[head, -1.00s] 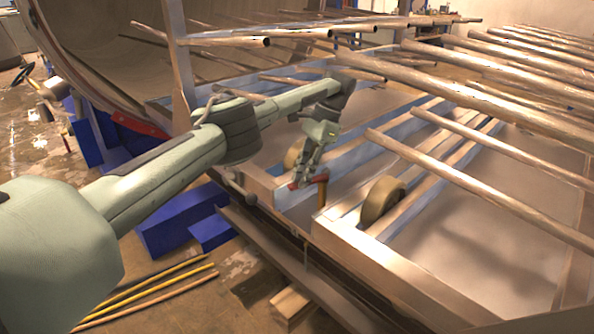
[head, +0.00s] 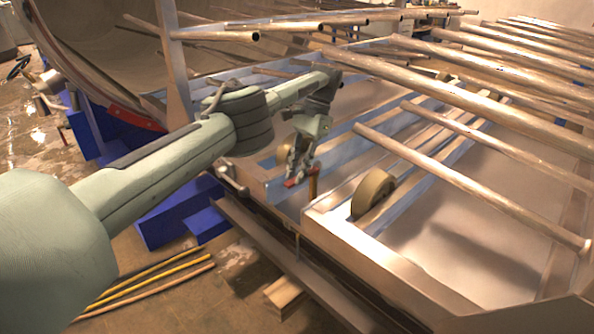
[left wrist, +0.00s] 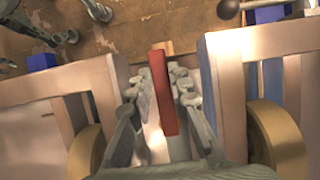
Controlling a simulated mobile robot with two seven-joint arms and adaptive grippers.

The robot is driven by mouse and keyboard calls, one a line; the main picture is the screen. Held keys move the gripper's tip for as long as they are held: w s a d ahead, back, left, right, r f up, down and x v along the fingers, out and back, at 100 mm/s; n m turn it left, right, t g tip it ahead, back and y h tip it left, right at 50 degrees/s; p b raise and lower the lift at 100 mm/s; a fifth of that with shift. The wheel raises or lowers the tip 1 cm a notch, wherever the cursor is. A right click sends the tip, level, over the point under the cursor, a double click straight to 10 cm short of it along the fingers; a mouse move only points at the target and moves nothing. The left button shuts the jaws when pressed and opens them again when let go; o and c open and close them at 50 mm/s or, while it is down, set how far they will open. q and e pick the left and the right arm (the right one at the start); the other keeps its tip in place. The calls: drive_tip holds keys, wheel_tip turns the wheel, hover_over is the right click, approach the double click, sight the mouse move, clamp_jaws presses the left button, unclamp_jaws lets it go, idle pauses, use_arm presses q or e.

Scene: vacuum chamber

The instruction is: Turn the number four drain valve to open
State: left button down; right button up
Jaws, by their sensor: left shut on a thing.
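The drain valve's red lever (head: 297,180) is at the near corner of the metal frame, beside a short upright brass-coloured pipe (head: 313,186). My left gripper (head: 298,174) reaches down to it and is shut on it. In the left wrist view the red lever (left wrist: 162,92) runs lengthwise between the two fingers of my left gripper (left wrist: 165,85). The valve body is mostly hidden and no number can be read. Grey-green fingers at the top left of the left wrist view look like my right gripper (left wrist: 87,25), spread apart and empty over the floor.
Metal frame beams (head: 340,240) flank the valve closely. A tan wheel (head: 372,193) stands to its right. Long pipes (head: 470,182) stick out above the frame. Blue blocks (head: 178,215) and yellow rods (head: 155,283) are on the floor at left.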

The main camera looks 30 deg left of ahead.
use_arm(q)
drive_tip(key=c, duration=1.4)
unclamp_jaws()
drive_tip(key=shift+d, duration=0.1)
use_arm(e)
drive_tip(key=shift+d+r, duration=0.1)
drive_tip(key=shift+d, duration=0.25)
use_arm(q)
wheel_tip(320, 180, up, 10)
use_arm(e)
drive_tip(key=shift+a, duration=0.1)
